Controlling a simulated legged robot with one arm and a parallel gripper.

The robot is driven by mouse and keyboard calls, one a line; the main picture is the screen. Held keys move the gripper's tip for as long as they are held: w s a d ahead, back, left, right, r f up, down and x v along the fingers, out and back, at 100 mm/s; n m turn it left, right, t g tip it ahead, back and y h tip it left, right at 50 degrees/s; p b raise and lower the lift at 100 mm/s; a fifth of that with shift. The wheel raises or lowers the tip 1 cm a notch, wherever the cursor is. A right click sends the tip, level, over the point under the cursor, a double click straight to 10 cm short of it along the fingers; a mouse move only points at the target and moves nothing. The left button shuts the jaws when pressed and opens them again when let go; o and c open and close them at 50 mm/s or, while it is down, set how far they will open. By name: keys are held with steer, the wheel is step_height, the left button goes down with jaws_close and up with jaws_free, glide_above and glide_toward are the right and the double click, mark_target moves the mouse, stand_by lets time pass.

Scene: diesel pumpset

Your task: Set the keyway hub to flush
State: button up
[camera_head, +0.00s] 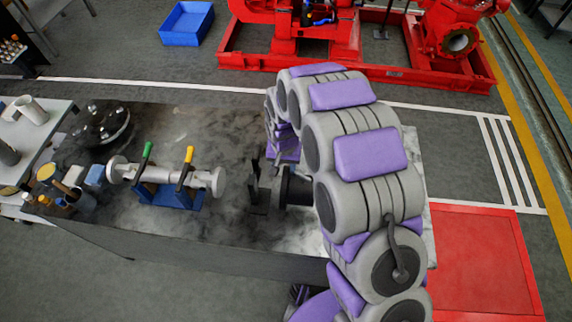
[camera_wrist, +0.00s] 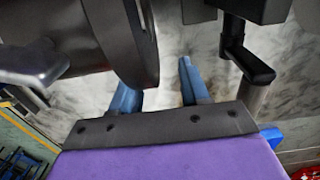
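A dark round hub-like part (camera_head: 297,187) sits on the bench beside my arm, next to an upright black bracket (camera_head: 259,190). I take it for the keyway hub, but no keyway is clear. In the wrist view a large dark grey disc (camera_wrist: 128,42) with a cylindrical body fills the upper left. My gripper (camera_wrist: 160,80) shows two blue fingers spread apart, with nothing visible between them. The left finger is partly hidden behind the disc's lower edge; contact cannot be told. A crank-like lever with a black handle (camera_wrist: 247,62) is to the right of the fingers. In the head view my arm hides the fingers.
The dark marbled bench top (camera_head: 215,125) holds a grey flanged shaft (camera_head: 165,178) on a blue stand (camera_head: 168,196) with green and yellow handles. A round dark object (camera_head: 100,124) and small containers (camera_head: 75,192) are at left. A red pumpset (camera_head: 350,55) stands beyond.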

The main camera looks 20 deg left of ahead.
steer(key=shift+d, duration=0.25)
steer(key=shift+w+d+r, duration=0.1)
step_height(320, 180, up, 17)
steer(key=shift+a+p, duration=0.2)
steer(key=shift+p, duration=0.2)
stand_by(0.6)
